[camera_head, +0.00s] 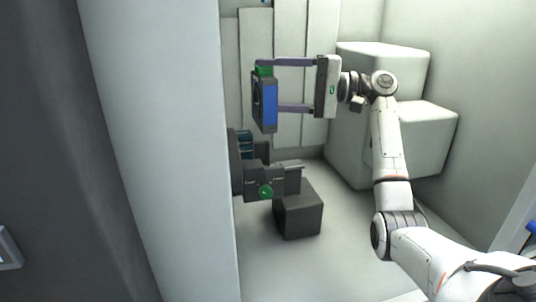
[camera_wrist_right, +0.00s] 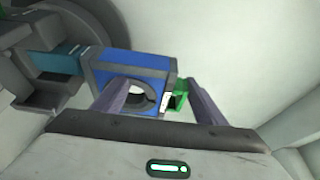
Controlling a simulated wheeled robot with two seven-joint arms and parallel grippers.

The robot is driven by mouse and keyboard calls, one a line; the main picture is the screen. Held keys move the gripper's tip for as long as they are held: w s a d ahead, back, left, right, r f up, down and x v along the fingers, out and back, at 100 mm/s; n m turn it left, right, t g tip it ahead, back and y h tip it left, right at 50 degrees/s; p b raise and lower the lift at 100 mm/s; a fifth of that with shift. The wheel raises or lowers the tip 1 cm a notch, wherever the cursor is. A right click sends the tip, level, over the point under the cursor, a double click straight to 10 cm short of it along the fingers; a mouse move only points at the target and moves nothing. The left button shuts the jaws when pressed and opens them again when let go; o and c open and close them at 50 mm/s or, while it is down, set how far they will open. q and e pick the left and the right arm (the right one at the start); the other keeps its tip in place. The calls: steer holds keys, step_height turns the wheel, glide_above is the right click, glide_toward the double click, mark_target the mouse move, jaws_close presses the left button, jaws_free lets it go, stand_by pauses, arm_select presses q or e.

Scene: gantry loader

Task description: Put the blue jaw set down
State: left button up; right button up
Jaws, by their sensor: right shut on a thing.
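The blue jaw set (camera_head: 266,102) is a blue block with a dark grey frame and a green part on top. It is held upright in the air in the head view. My right gripper (camera_head: 270,85) reaches in from the right, one finger above the other, shut on the jaw set. In the right wrist view the jaw set (camera_wrist_right: 132,68) shows a round opening, with the fingers (camera_wrist_right: 155,95) at its two sides and the green part (camera_wrist_right: 178,98) at the right. My left gripper is not in view.
A dark machine unit with a green knob (camera_head: 265,192) stands below the jaw set, partly hidden by a pale wall (camera_head: 165,150). A teal piece (camera_wrist_right: 55,62) sits in dark machinery. A dark box (camera_head: 298,212) is on the floor. Large pale blocks (camera_head: 385,65) stand behind my arm.

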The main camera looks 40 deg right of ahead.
mark_target(272, 130)
step_height(272, 130, down, 11)
steer(key=b, duration=0.6)
steer(key=shift+s+d+r+b, duration=0.1)
steer(key=shift+r+b, duration=0.05)
steer(key=shift+b, duration=0.2)
step_height(272, 130, down, 4)
steer(key=b, duration=0.3)
steer(key=o, duration=1.3)
steer(key=b+v, duration=0.1)
steer(key=v, duration=1.1)
steer(key=shift+b, duration=0.3)
